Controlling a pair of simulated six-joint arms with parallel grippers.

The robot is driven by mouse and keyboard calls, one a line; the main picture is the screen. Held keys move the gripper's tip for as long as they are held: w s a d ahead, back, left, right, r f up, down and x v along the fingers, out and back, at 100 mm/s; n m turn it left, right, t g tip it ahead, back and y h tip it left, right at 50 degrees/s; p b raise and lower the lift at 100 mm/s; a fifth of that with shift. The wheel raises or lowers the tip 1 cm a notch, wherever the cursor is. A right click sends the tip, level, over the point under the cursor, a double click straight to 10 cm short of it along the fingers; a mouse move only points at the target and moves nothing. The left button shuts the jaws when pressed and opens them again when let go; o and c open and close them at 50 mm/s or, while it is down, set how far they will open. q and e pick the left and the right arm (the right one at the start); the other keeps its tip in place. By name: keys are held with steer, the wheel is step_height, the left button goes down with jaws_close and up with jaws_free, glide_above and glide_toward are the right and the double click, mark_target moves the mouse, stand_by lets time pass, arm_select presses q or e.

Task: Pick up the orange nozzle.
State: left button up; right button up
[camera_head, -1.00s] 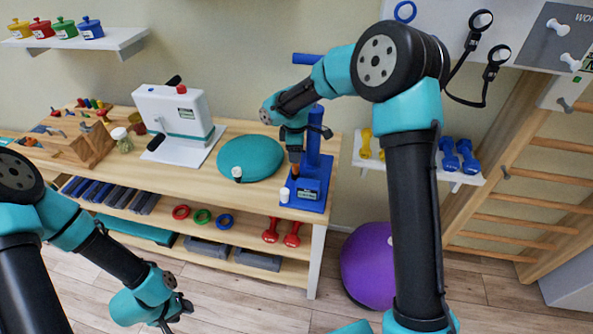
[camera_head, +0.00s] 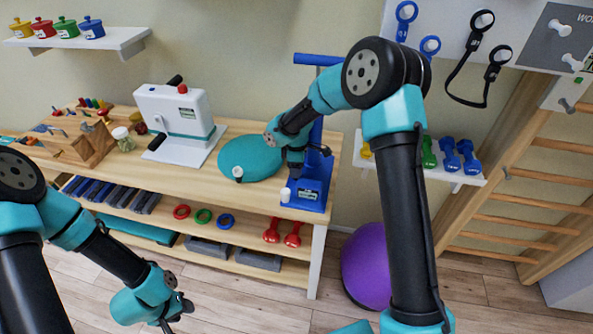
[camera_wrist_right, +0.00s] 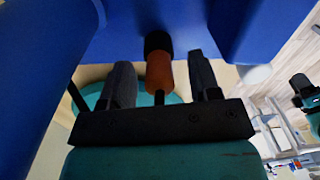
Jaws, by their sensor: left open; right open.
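The orange nozzle (camera_wrist_right: 160,76) shows in the right wrist view, with a black collar (camera_wrist_right: 158,42) at its far end, against the blue stand. In the head view it is hidden by my right gripper (camera_head: 296,168). In the wrist view my right gripper (camera_wrist_right: 161,82) is open, with one finger on each side of the nozzle and a visible gap to each. The blue stand (camera_head: 317,194) stands at the right end of the bench in the head view. My left gripper (camera_head: 182,308) is open and empty at the lower left, away from the bench.
A teal cushion (camera_head: 250,158) and a white machine (camera_head: 178,118) stand on the wooden bench, left of the stand. A small white cylinder (camera_head: 285,194) is by the stand's front. A shelf with dumbbells (camera_head: 450,155) and a purple ball (camera_head: 364,268) are to the right.

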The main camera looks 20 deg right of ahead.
steer(key=shift+c, duration=0.3)
steer(key=c, duration=0.9)
